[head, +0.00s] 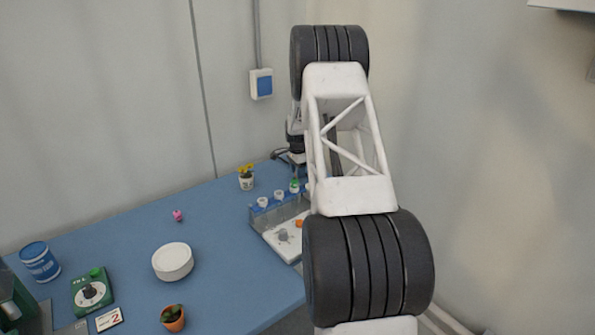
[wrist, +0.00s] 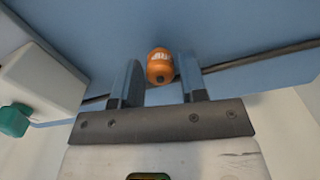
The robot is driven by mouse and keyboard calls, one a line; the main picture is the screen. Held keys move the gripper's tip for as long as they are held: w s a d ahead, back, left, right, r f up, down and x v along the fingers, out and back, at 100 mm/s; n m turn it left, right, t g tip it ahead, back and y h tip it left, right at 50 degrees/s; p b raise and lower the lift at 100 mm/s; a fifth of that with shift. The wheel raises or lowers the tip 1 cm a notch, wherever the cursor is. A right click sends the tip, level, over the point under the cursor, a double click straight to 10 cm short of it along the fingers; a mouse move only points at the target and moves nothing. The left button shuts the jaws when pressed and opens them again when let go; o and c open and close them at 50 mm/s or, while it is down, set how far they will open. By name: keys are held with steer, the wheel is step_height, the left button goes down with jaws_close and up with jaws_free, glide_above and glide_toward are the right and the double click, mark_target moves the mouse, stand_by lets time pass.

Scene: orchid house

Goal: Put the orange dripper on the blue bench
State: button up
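The orange dripper (wrist: 160,67) shows in the wrist view between the two fingers of my gripper (wrist: 160,80). The fingers stand apart, with a narrow gap visible on each side of it. In the head view a small orange thing (head: 299,223) lies on a pale tray beside my arm; I cannot tell whether it is the same dripper. The blue bench (head: 225,275) fills the lower left of the head view. My arm hides part of its right side, and my fingertips are not visible there.
A rack (head: 263,212) with several small white cups stands at the tray's back. A white stack of dishes (head: 172,262), a terracotta pot (head: 173,319), a green timer (head: 92,292), a blue tin (head: 40,261) and a yellow-flowered pot (head: 246,178) stand on the bench. Bare bench lies between them.

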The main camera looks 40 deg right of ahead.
steer(key=shift+o, duration=1)
step_height(320, 180, up, 12)
steer(key=shift+r, duration=0.15)
stand_by(0.6)
